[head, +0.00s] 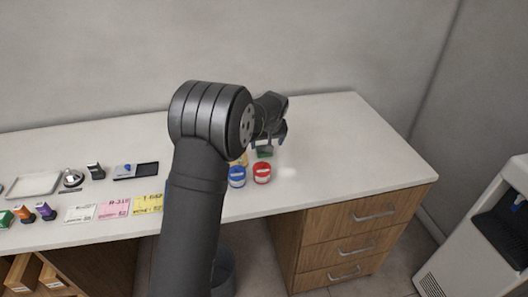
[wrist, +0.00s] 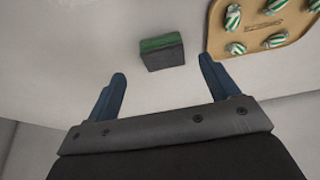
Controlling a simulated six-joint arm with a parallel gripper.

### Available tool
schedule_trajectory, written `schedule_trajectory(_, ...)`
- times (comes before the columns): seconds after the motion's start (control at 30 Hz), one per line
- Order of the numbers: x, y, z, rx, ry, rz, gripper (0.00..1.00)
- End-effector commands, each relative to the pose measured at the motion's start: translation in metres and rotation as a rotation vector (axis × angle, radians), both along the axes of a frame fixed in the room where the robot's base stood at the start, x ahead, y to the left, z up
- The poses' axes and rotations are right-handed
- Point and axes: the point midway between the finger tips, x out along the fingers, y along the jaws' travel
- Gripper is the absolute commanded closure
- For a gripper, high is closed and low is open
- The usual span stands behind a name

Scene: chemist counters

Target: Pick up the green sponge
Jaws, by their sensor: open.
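The green sponge (wrist: 162,53) lies on the white counter in the wrist view, a small block with a green top and a dark grey side. My gripper (wrist: 163,68) is open, with its two blue fingers on either side of the sponge's direction and the sponge a little beyond the fingertips, not between them. In the head view my gripper (head: 272,136) is over the counter, and the sponge (head: 264,152) shows partly as a dark green patch just below it.
A tan board (wrist: 262,28) with several green-and-white striped pieces lies right of the sponge, close to the right finger. A blue jar (head: 237,177) and a red jar (head: 262,173) stand near the counter's front edge. The counter (head: 350,150) is clear on the right.

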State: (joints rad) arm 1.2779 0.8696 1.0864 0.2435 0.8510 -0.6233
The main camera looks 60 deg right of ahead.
Motion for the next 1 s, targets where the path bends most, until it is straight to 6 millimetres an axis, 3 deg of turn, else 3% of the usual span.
schedule_trajectory(0.17, 0.004, -0.003, -0.009, 0.000, 0.000, 0.000, 0.20)
schedule_trajectory(0.5, 0.022, -0.017, -0.046, 0.000, 0.000, 0.001, 0.20)
schedule_trajectory(0.8, 0.023, -0.018, -0.049, -0.001, 0.000, 0.001, 0.20)
schedule_trajectory(1.0, 0.023, -0.018, -0.049, -0.001, 0.000, 0.001, 0.59)
